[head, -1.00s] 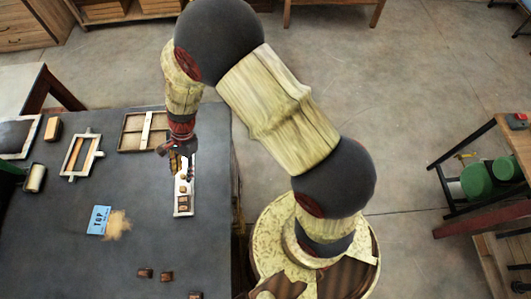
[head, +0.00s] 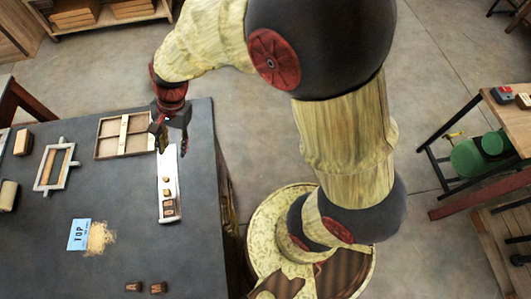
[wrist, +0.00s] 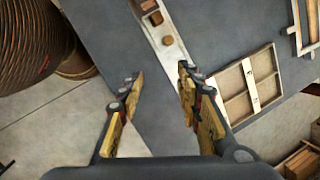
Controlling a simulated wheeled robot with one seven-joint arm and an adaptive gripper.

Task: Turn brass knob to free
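A narrow pale strip (head: 167,165) lies on the dark table, with small tan and brown pieces (head: 168,191) along it. I cannot tell for certain which piece is the brass knob. My gripper (head: 170,140) is above the far end of the strip in the head view. In the wrist view its two fingers (wrist: 160,90) are spread apart with nothing between them. The gripper partly hides the strip's far end in the head view.
A divided wooden tray (head: 125,135) lies left of the strip, close to my gripper. A framed wooden block (head: 54,166), a blue card (head: 79,235) and small brown blocks (head: 157,288) lie on the table (head: 60,270). The table's right edge is near the strip.

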